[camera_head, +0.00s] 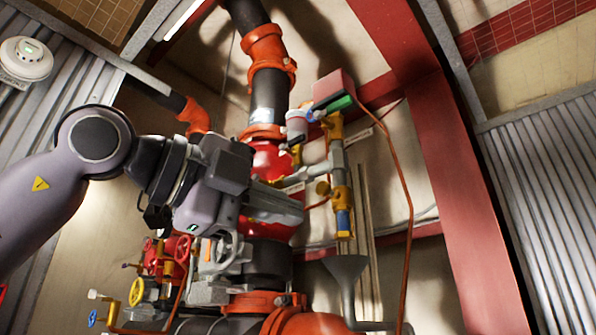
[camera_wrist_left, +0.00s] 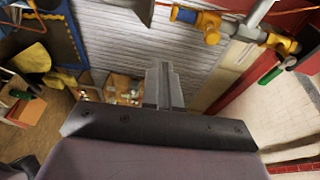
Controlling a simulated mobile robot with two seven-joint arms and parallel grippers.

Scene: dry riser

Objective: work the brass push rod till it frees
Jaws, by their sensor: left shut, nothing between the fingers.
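My left gripper (camera_head: 298,208) reaches in from the left and lies in front of the red valve body (camera_head: 270,160) on the tall pipe. In the left wrist view its fingers (camera_wrist_left: 165,72) are together with nothing between them. I cannot pick out the brass push rod for certain; the gripper and arm hide part of the valve. Brass-coloured fittings (camera_head: 340,190) on a grey side pipe stand just right of the fingers. They also show at the top of the left wrist view (camera_wrist_left: 210,25), apart from the fingertips. My right gripper is not in view.
A red steel column (camera_head: 440,140) stands to the right. A thin copper-coloured line (camera_head: 405,200) and a grey funnel (camera_head: 346,268) are near the fittings. Red and yellow handwheels (camera_head: 137,292) crowd below the arm. An orange coupling (camera_head: 267,52) is above.

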